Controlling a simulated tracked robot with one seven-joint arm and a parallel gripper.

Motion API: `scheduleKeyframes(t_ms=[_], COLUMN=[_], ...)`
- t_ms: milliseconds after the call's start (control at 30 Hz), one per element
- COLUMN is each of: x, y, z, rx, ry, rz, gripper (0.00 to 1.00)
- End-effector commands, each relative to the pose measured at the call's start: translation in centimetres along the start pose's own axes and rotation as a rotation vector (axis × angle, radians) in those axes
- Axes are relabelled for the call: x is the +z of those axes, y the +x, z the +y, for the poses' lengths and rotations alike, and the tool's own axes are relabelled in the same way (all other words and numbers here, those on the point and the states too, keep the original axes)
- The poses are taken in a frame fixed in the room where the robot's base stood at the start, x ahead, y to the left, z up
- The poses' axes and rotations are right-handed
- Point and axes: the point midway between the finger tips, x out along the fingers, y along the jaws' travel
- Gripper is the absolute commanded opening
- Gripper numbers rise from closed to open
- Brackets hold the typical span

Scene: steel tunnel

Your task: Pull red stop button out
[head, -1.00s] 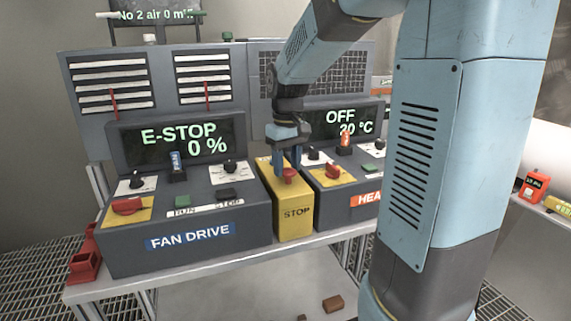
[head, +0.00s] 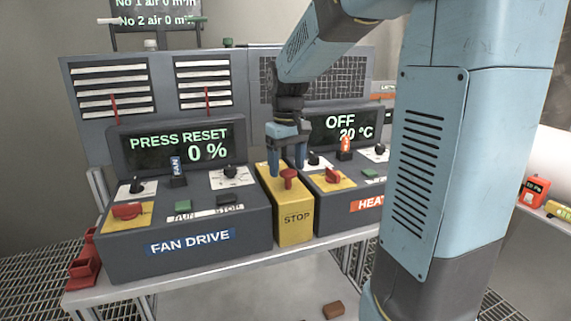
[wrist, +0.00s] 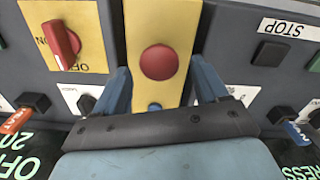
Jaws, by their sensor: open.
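The red stop button (head: 288,176) stands raised on its stem on top of the yellow STOP box (head: 296,219), between the fan drive console and the heater console. In the wrist view the round red button (wrist: 159,62) shows from above, just beyond the fingers. My gripper (head: 287,166) is open, its two blue fingers pointing down on either side of the space by the button. The wrist view shows the fingers (wrist: 162,88) spread apart with nothing between them. The fan drive display (head: 184,146) reads PRESS RESET, 0 %.
The fan drive console (head: 190,256) on the left has a red rotary switch (head: 127,211), a blue-tagged lever and buttons. The heater console (head: 335,211) on the right has a red switch (head: 332,176) and an orange-tagged lever. A brown block (head: 333,310) lies below the bench.

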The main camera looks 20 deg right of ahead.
Motion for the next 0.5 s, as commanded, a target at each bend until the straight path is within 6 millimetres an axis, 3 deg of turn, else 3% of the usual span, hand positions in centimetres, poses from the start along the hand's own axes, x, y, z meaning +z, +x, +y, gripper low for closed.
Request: scheduleKeyframes(t_ms=[267, 500], x=[0.0, -0.1], y=[-0.5, -4.1], z=[0.0, 0.0], rx=[0.000, 0.001], ry=[0.000, 0.000], rz=[0.000, 0.003], gripper=[0.73, 0.73])
